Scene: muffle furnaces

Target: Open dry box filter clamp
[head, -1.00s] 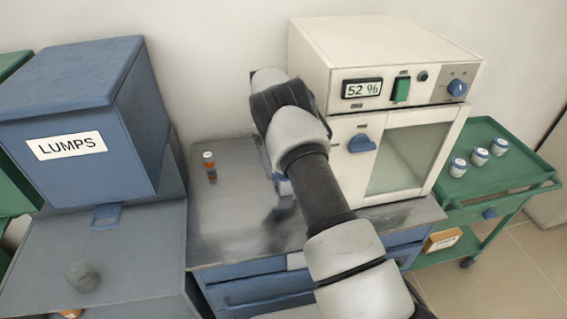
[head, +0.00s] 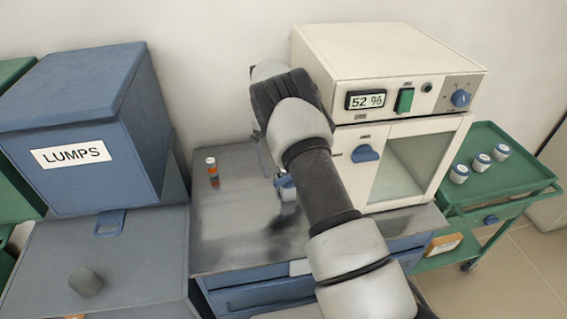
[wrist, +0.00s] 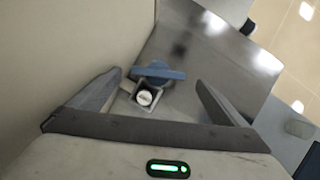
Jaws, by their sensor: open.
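The dry box (head: 400,62) is a cream cabinet with a 52 % display, a blue door handle (head: 365,153) and a glass door. In the wrist view, a blue bar-shaped clamp lever (wrist: 160,71) sits by a small square grey housing (wrist: 150,110) with a round white part (wrist: 144,98) inside. The blue clamp also shows in the head view (head: 284,181), left of the dry box and partly behind my arm. My gripper (wrist: 159,78) is open, its fingers apart on either side of the clamp, holding nothing. Whether a finger touches it, I cannot tell.
A small orange-and-white vial (head: 212,170) stands on the grey bench top (head: 225,230). Left is a blue LUMPS bin (head: 75,130) with a grey lump (head: 86,282) before it. Right is a green cart (head: 500,185) with several white jars.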

